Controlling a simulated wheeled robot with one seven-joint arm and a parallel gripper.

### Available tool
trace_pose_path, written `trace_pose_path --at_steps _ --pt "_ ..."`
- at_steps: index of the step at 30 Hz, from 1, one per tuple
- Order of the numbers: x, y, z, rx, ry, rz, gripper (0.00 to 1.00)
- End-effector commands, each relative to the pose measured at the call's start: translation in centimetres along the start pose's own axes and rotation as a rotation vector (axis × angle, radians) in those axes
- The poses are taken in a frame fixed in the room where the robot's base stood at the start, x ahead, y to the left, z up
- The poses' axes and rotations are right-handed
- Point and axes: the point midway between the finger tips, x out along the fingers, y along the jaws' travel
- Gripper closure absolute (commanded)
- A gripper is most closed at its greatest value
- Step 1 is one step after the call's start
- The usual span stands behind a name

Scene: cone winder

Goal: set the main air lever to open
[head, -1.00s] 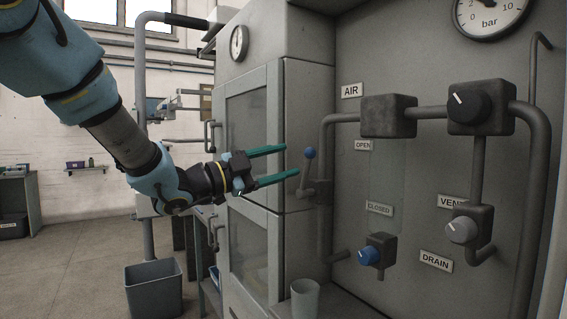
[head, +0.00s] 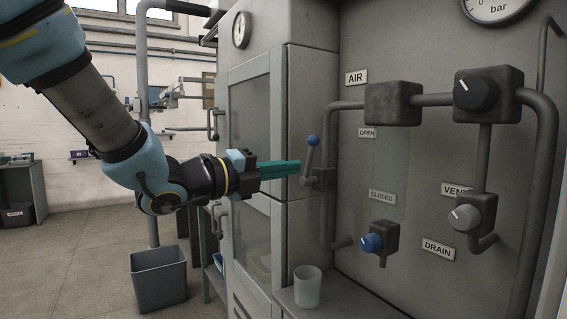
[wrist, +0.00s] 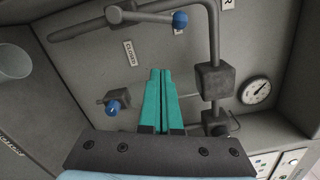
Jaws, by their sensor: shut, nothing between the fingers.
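The main air lever (head: 309,157) is a grey arm with a blue ball on top, on the pipe at the left of the panel. It points up with a slight tilt, its ball about level with the OPEN label (head: 367,133) and above the CLOSED label (head: 382,198). In the wrist view the lever (wrist: 150,17) lies across the top, its ball by the OPEN label. My gripper (head: 298,167) is shut and empty, its teal fingers level. In the head view the tips overlap or lie close to the lever's lower arm; I cannot tell if they touch. The wrist view shows the fingertips (wrist: 160,71) apart from the lever.
A blue knob (head: 371,243) sits below the lever, and a black knob (head: 478,95) and grey VENT knob (head: 464,218) are on the right. Pipes frame the panel. A cup (head: 307,287) stands on the ledge below. A grey bin (head: 159,278) is on the floor.

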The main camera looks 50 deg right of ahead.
Motion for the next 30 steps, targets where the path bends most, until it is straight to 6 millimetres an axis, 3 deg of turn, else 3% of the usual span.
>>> trace_pose_path --at_steps 10,12,18,30 --pt "7.3 -0.3 0.0 -0.005 0.003 -0.001 1.00" --pt "7.3 -0.4 1.6 -0.003 -0.003 0.000 1.00" --pt "7.8 -0.2 3.5 -0.003 -0.001 -0.001 1.00" --pt "7.8 0.0 3.9 -0.003 0.000 -0.001 1.00"
